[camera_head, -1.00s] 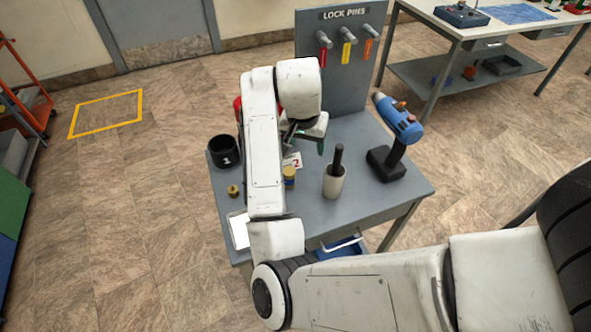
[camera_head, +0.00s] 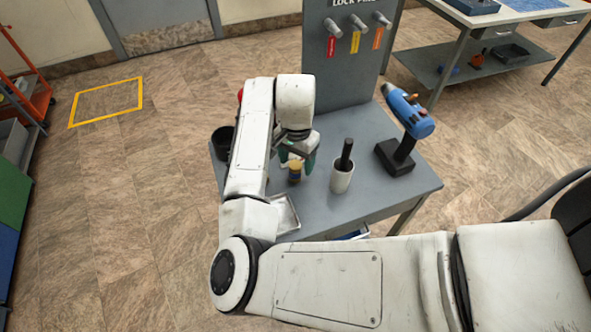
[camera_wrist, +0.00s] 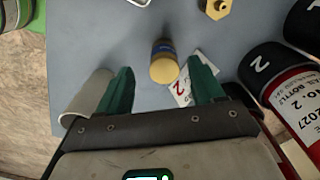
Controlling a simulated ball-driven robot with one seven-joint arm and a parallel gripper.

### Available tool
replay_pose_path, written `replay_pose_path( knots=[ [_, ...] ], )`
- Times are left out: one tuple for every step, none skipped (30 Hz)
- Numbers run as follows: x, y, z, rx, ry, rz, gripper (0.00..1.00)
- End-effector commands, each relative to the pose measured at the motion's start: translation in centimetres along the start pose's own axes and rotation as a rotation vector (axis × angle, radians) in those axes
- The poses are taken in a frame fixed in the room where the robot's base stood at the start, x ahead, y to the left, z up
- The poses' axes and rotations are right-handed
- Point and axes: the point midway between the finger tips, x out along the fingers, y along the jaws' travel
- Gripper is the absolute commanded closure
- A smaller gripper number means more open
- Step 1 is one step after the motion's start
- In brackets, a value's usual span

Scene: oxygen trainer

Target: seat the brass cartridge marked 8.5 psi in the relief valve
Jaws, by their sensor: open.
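A small brass-coloured cylinder with a blue band (camera_wrist: 164,62) stands on the grey table; it also shows in the head view (camera_head: 294,174). No 8.5 psi marking is readable on it. My gripper (camera_head: 297,158) is just above and behind it. In the wrist view, my gripper's green fingers (camera_wrist: 160,66) are open, one on each side of the cylinder, with gaps on both sides. A brass hex fitting (camera_wrist: 215,8) is cut off by the top edge of the wrist view; I cannot tell whether it belongs to the relief valve. In the head view my arm hides that area.
A pale cup (camera_head: 342,180) with a black handle stands right of my gripper, and a blue drill (camera_head: 407,118) further right. A white card marked 2 (camera_wrist: 182,90), a black cap (camera_wrist: 262,66) and a red bottle (camera_wrist: 300,95) are close by. A tray (camera_head: 286,217) lies in front.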

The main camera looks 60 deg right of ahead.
Motion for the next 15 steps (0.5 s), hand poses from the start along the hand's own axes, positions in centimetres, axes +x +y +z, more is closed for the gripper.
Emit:
replay_pose_path(
  knots=[
    [0.5, -0.1, 0.0, -0.001, -0.002, 0.002, 0.33],
    [1.0, -0.2, -0.1, -0.001, -0.003, 0.002, 0.33],
    [1.6, -0.4, -0.1, -0.002, -0.003, 0.002, 0.33],
    [2.0, -0.5, -0.2, -0.001, -0.003, 0.002, 0.33],
    [2.5, -0.5, -0.2, -0.002, -0.002, 0.002, 0.33],
    [3.0, -0.5, -0.2, -0.001, -0.002, 0.002, 0.33],
    [3.4, -0.4, -0.2, 0.000, -0.001, 0.001, 0.33],
    [3.7, -0.4, -0.2, 0.000, -0.002, 0.002, 0.33],
    [3.9, -0.5, -0.2, 0.000, -0.002, 0.002, 0.33],
    [4.1, -0.5, -0.2, 0.000, -0.001, 0.001, 0.33],
    [4.2, -0.5, -0.2, 0.000, 0.000, 0.000, 0.33],
    [4.2, -0.5, -0.2, 0.000, 0.000, 0.000, 0.33],
    [4.3, -0.5, -0.2, 0.000, 0.000, 0.000, 0.33],
    [4.3, -0.5, -0.2, 0.001, 0.000, 0.000, 0.33],
    [4.3, -0.5, -0.2, 0.001, 0.000, 0.000, 0.33]
  ],
)
